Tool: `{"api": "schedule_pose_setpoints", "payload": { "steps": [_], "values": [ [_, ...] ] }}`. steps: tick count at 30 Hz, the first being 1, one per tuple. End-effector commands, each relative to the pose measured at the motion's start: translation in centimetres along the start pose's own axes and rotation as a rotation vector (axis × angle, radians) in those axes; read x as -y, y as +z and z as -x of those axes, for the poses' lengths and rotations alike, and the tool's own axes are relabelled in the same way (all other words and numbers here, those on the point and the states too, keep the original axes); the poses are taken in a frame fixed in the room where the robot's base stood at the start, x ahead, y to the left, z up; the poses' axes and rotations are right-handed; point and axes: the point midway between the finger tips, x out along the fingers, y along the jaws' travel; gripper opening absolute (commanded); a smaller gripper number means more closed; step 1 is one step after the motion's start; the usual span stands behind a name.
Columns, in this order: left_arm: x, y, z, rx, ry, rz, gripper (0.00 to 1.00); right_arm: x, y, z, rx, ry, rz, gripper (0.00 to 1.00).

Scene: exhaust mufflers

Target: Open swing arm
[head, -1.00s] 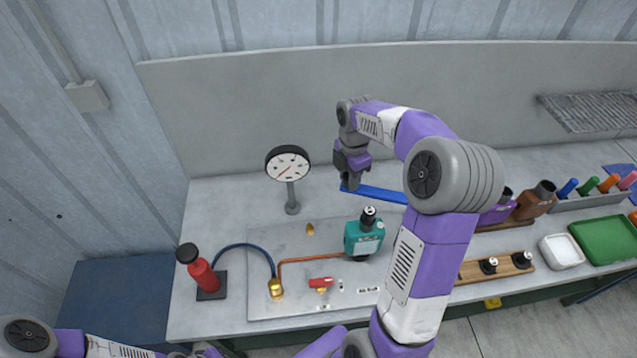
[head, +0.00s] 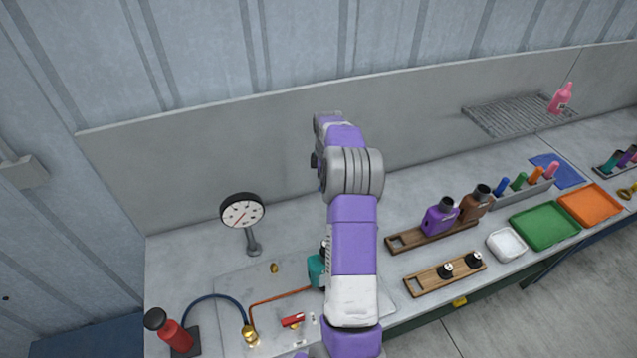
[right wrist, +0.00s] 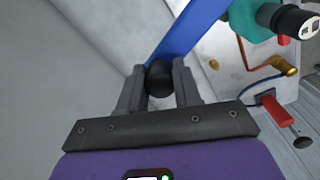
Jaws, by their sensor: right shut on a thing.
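The blue swing arm (right wrist: 190,32) runs from the top of the right wrist view down to a black round knob (right wrist: 158,80). My right gripper (right wrist: 157,84) is shut on this knob, one finger on each side. In the head view my right arm hides both the gripper and the blue bar. The teal muffler-like block with a black cap (right wrist: 245,18) is to the right of the bar in the wrist view; a sliver of it shows beside my arm in the head view (head: 316,268). My left gripper is out of view.
A dial gauge (head: 242,211) stands left of my right arm. Wooden racks (head: 445,273), a white tray (head: 507,244) and a green tray (head: 545,225) lie to the right.

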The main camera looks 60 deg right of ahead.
Motion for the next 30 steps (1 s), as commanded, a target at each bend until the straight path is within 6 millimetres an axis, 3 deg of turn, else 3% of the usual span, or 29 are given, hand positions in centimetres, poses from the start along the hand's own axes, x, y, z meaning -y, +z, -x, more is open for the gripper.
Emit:
{"api": "schedule_pose_setpoints", "payload": {
  "steps": [20,21,26,30],
  "values": [
    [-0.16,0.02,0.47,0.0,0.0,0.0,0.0,-0.81,1.02,0.0,0.002,-0.001,-0.067,0.0],
    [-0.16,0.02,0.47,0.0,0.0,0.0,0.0,-0.81,1.03,0.0,0.002,-0.001,-0.067,0.34],
    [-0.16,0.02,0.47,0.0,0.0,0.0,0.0,-0.81,1.0,-0.01,0.001,-0.001,-0.067,0.58],
    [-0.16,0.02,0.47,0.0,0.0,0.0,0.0,-0.81,0.97,-0.01,0.001,-0.001,-0.066,0.58]
  ]
}}
